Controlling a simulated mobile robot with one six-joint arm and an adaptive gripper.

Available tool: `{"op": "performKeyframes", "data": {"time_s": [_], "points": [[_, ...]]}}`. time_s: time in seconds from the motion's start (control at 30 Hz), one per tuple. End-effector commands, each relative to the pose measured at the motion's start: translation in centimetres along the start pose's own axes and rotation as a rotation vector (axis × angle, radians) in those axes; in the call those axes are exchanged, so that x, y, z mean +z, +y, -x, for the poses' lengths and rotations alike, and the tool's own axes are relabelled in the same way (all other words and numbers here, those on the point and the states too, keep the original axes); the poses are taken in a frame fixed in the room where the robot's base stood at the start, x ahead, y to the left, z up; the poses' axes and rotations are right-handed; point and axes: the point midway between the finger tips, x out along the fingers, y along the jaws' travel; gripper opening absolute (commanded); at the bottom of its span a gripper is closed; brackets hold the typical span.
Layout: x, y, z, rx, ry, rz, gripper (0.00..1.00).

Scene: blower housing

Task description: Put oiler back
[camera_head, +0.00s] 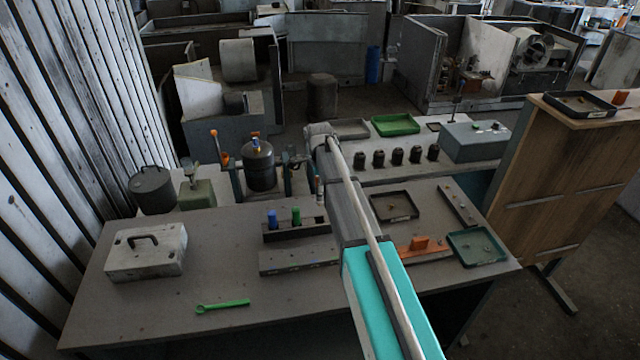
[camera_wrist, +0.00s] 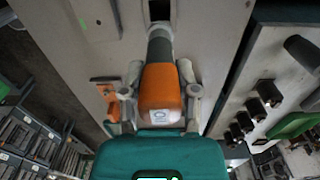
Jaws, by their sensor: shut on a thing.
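In the wrist view my gripper (camera_wrist: 159,72) has its two grey fingers closed on both sides of an orange body with a white label and a grey tapered end. I take this to be the oiler (camera_wrist: 161,88). It lies between the fingers, its grey end toward the top of the picture, near a dark square opening (camera_wrist: 160,10). I cannot tell if it touches anything else. In the head view my arm hides most of the gripper and the oiler. A rack (camera_head: 290,233) holding a blue and a green item stands left of the arm on the front bench.
The front bench (camera_head: 210,245) carries a grey case (camera_head: 146,252), a green wrench (camera_head: 222,306), a black tray (camera_head: 394,208), an orange block (camera_head: 420,243) and a green tray (camera_head: 477,247). Several black cylinders (camera_head: 397,156) stand on the rear bench. The bench's front left is mostly clear.

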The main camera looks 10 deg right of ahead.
Motion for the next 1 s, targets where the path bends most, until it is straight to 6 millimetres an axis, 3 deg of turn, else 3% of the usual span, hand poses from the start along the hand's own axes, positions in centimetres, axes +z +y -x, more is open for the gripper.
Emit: {"op": "performKeyframes", "data": {"time_s": [0.6,1.0], "points": [[-0.1,0.0,-5.4,0.0,0.0,-0.001,0.0],[-0.2,0.0,-6.4,0.0,0.0,-0.002,0.0]]}}
